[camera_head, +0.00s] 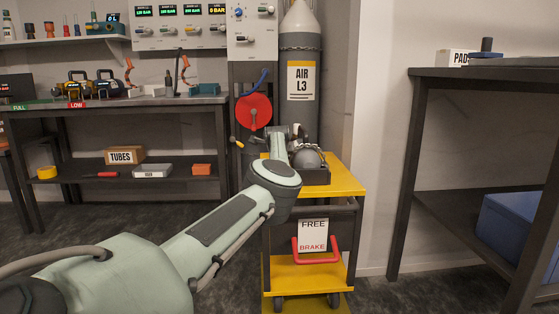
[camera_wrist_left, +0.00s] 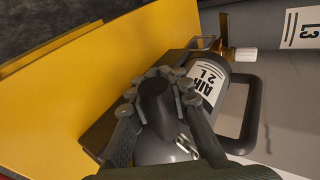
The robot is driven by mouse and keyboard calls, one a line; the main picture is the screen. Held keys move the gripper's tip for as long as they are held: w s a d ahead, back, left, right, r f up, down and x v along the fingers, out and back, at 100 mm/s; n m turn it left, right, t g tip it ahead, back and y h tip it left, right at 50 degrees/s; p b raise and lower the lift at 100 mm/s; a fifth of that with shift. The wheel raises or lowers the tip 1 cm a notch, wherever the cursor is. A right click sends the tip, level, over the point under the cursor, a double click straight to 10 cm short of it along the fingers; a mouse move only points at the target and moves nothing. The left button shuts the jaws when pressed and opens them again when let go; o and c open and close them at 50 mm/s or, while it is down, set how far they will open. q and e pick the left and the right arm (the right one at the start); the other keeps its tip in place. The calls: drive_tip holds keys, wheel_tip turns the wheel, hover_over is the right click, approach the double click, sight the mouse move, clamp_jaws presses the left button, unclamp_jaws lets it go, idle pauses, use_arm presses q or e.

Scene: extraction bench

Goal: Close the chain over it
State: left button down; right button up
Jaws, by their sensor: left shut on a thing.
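A tall grey gas cylinder (camera_head: 311,110) labelled AIR L3 stands upright against the wall behind the yellow cart. A chain (camera_head: 300,48) runs across its upper part; I cannot tell how its ends are fastened. My left gripper (camera_head: 297,140) is above the cart's top, in front of the cylinder. In the left wrist view my left gripper (camera_wrist_left: 157,86) is shut on a dark rounded piece (camera_wrist_left: 157,108). A shiny grey rounded body (camera_wrist_left: 165,150) shows just below that piece. Both fingers hide part of it. My right gripper is not in view.
The yellow cart (camera_head: 346,181) carries a dark tray (camera_head: 316,177). A small AIR 2 L bottle (camera_wrist_left: 205,85) and a black loop handle (camera_wrist_left: 249,118) are close beside my fingers. A red disc (camera_head: 253,111) hangs left of the cylinder. A dark bench (camera_head: 470,73) stands right.

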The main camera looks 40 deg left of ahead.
use_arm(q)
drive_tip(key=c, duration=1.4)
unclamp_jaws()
drive_tip(key=shift+o, duration=0.2)
drive_tip(key=shift+r, duration=0.1)
drive_tip(key=shift+s+d+r, duration=0.3)
drive_tip(key=shift+d+r, duration=0.05)
drive_tip(key=shift+r, duration=0.1)
drive_tip(key=v, duration=1)
drive_tip(key=shift+s+d, duration=0.15)
drive_tip(key=shift+s, duration=0.2)
